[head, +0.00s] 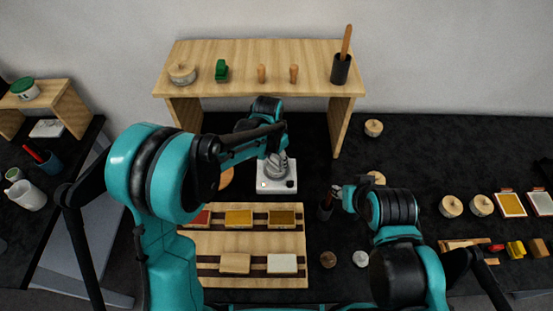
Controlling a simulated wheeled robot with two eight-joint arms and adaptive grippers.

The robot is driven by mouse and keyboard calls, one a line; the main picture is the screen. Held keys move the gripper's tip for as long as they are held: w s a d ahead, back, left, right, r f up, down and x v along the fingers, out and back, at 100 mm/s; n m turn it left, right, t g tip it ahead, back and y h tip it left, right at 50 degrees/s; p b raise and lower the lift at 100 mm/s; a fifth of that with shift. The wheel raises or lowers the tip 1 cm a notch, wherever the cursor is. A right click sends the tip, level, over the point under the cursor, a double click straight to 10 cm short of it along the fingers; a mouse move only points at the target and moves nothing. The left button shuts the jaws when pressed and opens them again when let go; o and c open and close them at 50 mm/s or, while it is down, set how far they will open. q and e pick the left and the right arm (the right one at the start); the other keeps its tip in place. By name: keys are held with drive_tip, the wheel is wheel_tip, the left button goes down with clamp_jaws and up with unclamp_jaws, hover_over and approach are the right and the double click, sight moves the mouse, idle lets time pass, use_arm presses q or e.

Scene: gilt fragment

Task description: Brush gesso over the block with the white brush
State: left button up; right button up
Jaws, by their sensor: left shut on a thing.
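My left gripper (273,160) points down over a grey pot on a white square base (277,185). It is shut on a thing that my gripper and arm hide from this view. I cannot make out the white brush. A pale white block (282,264) lies at the lower right of the wooden tray (217,245); a tan block (235,263) lies to its left.
A wooden shelf (260,87) stands behind with a jar, a green item, two pegs and a black holder (340,69). Round lidded jars, coloured blocks and framed panels lie at the right. A side table with a white mug (28,195) is at the left.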

sight(277, 157)
idle(0.6)
use_arm(q)
drive_tip(key=shift+r+p, duration=2.35)
drive_tip(key=shift+r, duration=1.15)
drive_tip(key=shift+s+f, duration=0.1)
